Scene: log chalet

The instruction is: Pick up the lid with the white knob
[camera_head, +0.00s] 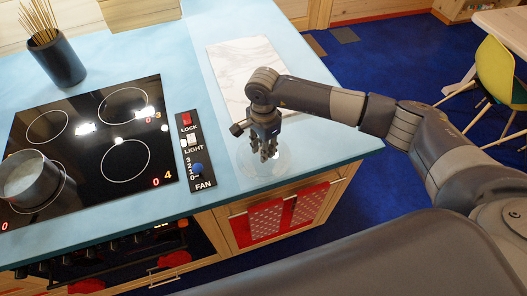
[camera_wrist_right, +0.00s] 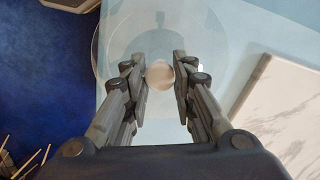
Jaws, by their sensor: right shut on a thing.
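The lid is a clear glass disc (camera_head: 246,164) at the front edge of the light blue counter, right of the cooktop's control panel. In the right wrist view the lid (camera_wrist_right: 112,55) shows as a see-through circle with a pale, whitish round knob (camera_wrist_right: 160,75) at its middle. My right gripper (camera_head: 268,155) points down over the lid. In the wrist view my right gripper (camera_wrist_right: 159,78) is shut on the knob, with a finger on each side. I cannot tell whether the lid touches the counter. My left gripper is not in view.
A marble board (camera_head: 238,68) lies behind my right gripper. The black cooktop (camera_head: 85,140) holds a metal pot (camera_head: 30,182) at the left. A dark cup of sticks (camera_head: 58,62) stands at the back. The counter's right edge drops to blue floor.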

